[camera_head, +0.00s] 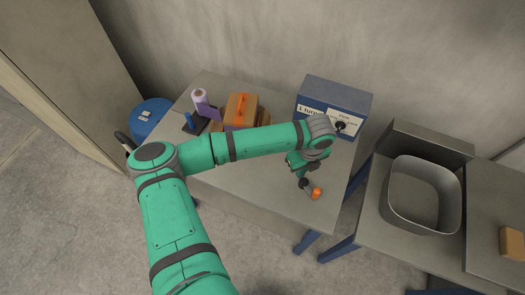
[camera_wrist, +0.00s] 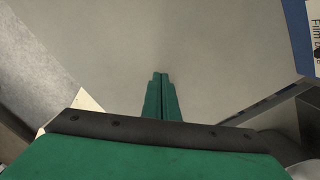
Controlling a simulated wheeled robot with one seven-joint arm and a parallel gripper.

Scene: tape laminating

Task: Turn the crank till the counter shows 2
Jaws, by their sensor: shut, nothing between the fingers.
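A small crank-like part shows in the head view: a dark bar with an orange knob (camera_head: 317,193), low and just right of my gripper (camera_head: 301,173). I cannot tell what it is fixed to. A blue box (camera_head: 337,93) with white labels stands at the back right of the grey table; its label starts with "1 turn", and the rest is too small to read. My forearm and wrist cover part of its front. No counter figure is legible. My gripper's green fingers (camera_wrist: 160,95) are pressed together, empty, over plain grey surface in the wrist view.
A grey bin (camera_head: 424,207) sits on a bench at right. A blue drum (camera_head: 150,115) stands at left. The table's front middle is clear.

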